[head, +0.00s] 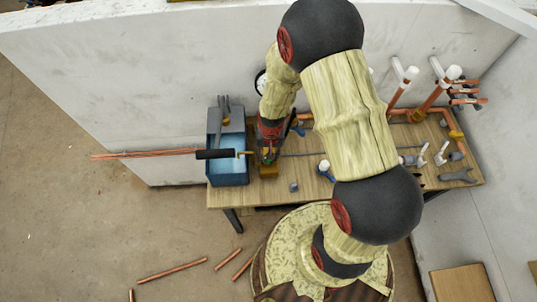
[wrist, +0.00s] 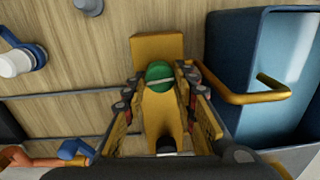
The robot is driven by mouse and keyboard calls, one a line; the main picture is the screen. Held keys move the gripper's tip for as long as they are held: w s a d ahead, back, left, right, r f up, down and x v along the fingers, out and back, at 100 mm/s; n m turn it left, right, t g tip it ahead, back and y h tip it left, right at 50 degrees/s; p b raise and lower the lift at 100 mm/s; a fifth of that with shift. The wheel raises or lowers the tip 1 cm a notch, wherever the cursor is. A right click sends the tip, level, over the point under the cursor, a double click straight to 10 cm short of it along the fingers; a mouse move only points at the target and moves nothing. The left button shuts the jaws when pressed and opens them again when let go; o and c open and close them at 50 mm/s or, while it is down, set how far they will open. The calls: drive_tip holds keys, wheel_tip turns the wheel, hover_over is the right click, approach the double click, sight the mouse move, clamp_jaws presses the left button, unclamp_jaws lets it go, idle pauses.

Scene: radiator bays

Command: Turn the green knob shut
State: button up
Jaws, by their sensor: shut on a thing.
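The green knob (wrist: 159,72) shows in the wrist view, round with a pale line running roughly crosswise over its top. It sits on a yellow-brown block (wrist: 157,47). My gripper (wrist: 161,84) has its two fingers on the left and right sides of the knob and is shut on it. The fingertips partly hide the knob's sides. In the head view my gripper (head: 268,156) points down at the block (head: 268,171) on the bench, beside the blue tank. The knob cannot be made out clearly there.
The blue tank (head: 228,174) stands close to the gripper, with a brass pipe (wrist: 258,97) reaching from it. A wooden bench (head: 325,198) carries white fittings (wrist: 20,60) and copper pipes with a blue handle (wrist: 75,151). Copper tubes (head: 172,270) lie on the floor.

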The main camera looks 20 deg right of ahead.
drive_tip(key=shift+m, duration=0.6)
drive_tip(key=o, duration=1.1)
drive_tip(key=shift+o, duration=0.2)
drive_tip(key=shift+r, duration=0.1)
wheel_tip(320, 180, up, 12)
drive_tip(key=shift+d, duration=0.2)
